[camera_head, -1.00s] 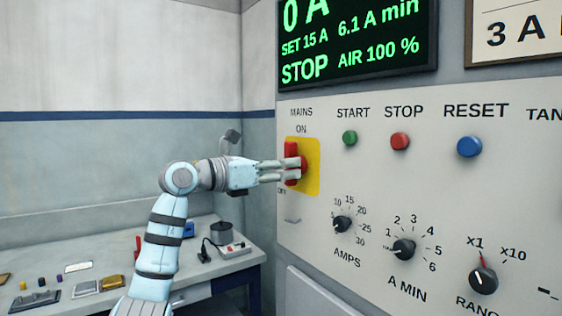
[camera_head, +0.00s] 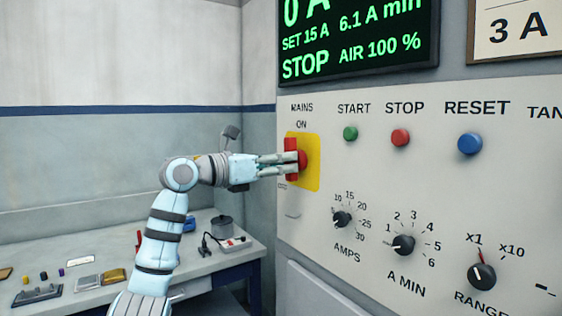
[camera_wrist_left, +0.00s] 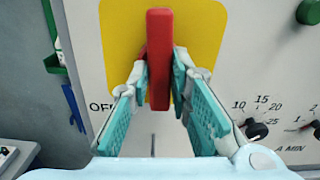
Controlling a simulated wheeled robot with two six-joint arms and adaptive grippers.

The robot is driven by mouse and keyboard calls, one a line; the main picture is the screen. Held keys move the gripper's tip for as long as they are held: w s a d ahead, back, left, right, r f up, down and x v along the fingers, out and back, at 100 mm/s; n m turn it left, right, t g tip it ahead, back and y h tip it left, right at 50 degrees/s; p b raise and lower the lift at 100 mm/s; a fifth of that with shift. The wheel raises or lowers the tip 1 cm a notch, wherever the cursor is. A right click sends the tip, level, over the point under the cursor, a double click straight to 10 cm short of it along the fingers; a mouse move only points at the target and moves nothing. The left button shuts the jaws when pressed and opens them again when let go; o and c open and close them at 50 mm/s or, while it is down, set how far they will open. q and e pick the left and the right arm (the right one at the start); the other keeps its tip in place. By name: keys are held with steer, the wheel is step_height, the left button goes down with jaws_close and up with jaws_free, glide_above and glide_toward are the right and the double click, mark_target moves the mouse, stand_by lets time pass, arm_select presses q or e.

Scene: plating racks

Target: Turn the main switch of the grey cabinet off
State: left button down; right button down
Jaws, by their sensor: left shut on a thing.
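The grey cabinet's panel (camera_head: 420,180) fills the right of the head view. Its main switch is a red handle (camera_head: 291,145) on a yellow plate (camera_head: 314,172), under the words MAINS and ON. The handle stands upright; the OFF label is to its lower left, partly hidden. My left gripper (camera_head: 292,164) reaches in from the left and is shut on the handle. In the left wrist view the red handle (camera_wrist_left: 159,45) stands between the two teal-padded fingers, in front of the yellow plate (camera_wrist_left: 205,35). My right gripper is not in view.
Green start (camera_head: 350,134), red stop (camera_head: 400,137) and blue reset (camera_head: 469,143) buttons lie right of the switch. Black knobs (camera_head: 403,244) sit below them. A green-lettered display (camera_head: 355,40) is above. A bench (camera_head: 190,262) with small items stands at lower left.

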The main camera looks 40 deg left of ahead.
arm_select(q)
steer(key=shift+n+p, duration=4.05)
steer(key=shift+n, duration=4.45)
